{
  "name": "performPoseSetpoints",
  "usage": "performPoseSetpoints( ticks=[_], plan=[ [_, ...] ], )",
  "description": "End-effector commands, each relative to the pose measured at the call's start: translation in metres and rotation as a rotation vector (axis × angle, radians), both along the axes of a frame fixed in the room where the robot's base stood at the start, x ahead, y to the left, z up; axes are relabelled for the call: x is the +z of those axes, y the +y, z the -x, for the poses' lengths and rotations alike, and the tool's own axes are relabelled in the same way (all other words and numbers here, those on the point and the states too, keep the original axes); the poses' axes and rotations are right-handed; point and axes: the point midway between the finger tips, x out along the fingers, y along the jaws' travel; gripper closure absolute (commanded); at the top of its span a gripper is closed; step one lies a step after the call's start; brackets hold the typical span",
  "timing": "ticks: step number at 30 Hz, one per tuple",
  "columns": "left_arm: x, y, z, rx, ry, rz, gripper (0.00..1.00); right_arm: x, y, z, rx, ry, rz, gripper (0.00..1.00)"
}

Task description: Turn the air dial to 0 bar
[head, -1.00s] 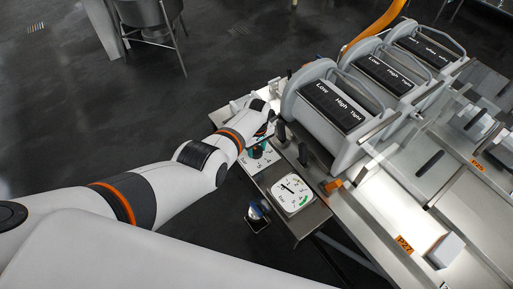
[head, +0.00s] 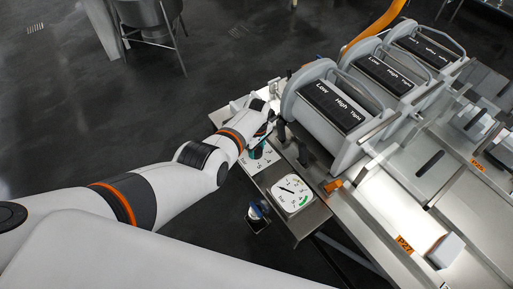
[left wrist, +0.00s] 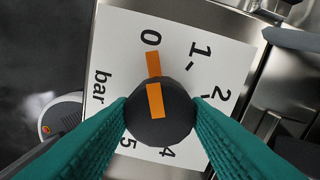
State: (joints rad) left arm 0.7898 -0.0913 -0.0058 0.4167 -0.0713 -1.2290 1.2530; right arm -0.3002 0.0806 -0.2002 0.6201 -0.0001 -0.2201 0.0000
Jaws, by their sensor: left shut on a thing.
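The air dial shows in the left wrist view as a white plate (left wrist: 235,45) with numbers and "bar". Its round black knob (left wrist: 165,128) carries an orange stripe that points up toward the 0, nearly in line with an orange mark on the plate beside the 0. My left gripper (left wrist: 160,112) has a teal finger on each side of the knob and is shut on it. In the head view my left gripper (head: 257,152) is over the dial plate (head: 263,164), mostly covering it.
A round-needled gauge (head: 292,194) is on the same metal shelf, nearer than the dial. A dark knob-like item (head: 258,211) is by the shelf's near edge. Grey presses (head: 335,110) labelled Low, High, Tight stand to the right. Open floor lies to the left.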

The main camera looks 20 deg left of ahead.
Motion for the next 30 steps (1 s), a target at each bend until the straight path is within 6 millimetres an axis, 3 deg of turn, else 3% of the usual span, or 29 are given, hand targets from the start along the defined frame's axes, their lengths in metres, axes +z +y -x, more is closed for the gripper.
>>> performPoseSetpoints(
  ticks=[1,5,14,17,23,30],
  plan=[
    [0.002,0.000,-0.002,0.003,-0.004,0.000,0.54,0.000,0.000,0.000,0.000,0.000,0.000,0.64],
    [0.001,0.000,-0.001,0.002,-0.003,0.000,0.35,0.000,0.001,0.000,0.000,0.000,-0.001,0.64],
    [0.003,0.000,-0.001,0.001,-0.002,0.001,0.35,0.002,0.001,0.000,-0.001,0.000,-0.001,0.64],
    [0.014,0.000,-0.001,0.000,-0.003,0.001,0.35,0.009,0.001,0.000,-0.001,0.000,-0.001,0.64],
    [0.054,-0.001,-0.002,0.001,-0.006,0.001,0.35,0.030,0.001,0.000,-0.001,0.000,-0.001,0.64],
    [0.098,-0.001,-0.003,0.001,-0.006,0.001,0.35,0.036,0.001,0.000,-0.001,-0.001,-0.001,0.64]
  ],
)
